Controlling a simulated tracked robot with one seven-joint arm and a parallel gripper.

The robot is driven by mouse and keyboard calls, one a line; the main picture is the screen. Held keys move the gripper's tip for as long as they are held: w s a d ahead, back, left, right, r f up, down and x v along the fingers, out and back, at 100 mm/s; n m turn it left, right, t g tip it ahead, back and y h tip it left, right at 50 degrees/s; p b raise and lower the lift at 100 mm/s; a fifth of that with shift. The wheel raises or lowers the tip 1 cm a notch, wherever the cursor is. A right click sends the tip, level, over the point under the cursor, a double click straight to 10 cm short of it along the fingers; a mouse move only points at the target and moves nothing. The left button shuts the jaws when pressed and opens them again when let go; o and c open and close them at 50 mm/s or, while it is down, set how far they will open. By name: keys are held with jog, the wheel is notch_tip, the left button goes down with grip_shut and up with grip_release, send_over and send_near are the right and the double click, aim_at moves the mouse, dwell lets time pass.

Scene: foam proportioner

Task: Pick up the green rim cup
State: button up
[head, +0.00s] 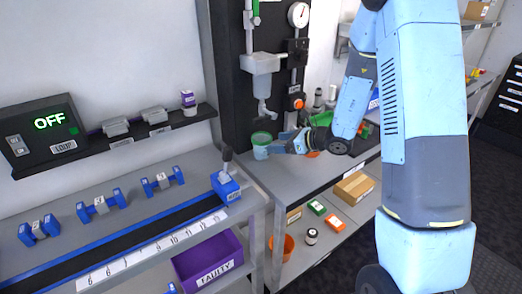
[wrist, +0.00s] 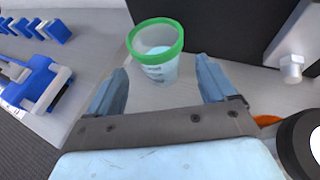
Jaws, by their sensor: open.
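The green rim cup (head: 261,142) stands upright on the grey bench below the dispenser spout. It is clear with a green rim and pale contents. In the wrist view the cup (wrist: 157,52) is just beyond the fingertips, slightly left of the middle of the gap. My gripper (wrist: 161,72) is open and empty, with one blue finger on each side. In the head view my gripper (head: 276,146) is at the right of the cup, close to it. I cannot tell from the head view whether a finger touches it.
The dispenser (head: 265,80) on its black panel rises behind the cup. A blue clamp-like part (head: 226,184) is at the left on the rail bench. A black round part (wrist: 304,140) lies right of my gripper. The purple faulty bin (head: 208,262) is below.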

aim_at(262, 147)
jog(key=shift+r+x, duration=0.1)
jog(key=shift+x, duration=1.75)
jog(key=shift+r+x, duration=0.15)
jog(key=shift+x, duration=1.75)
jog(key=shift+s+a, duration=0.1)
jog(key=shift+a, duration=0.05)
jog(key=c, duration=0.8)
jog(key=shift+r, duration=0.15)
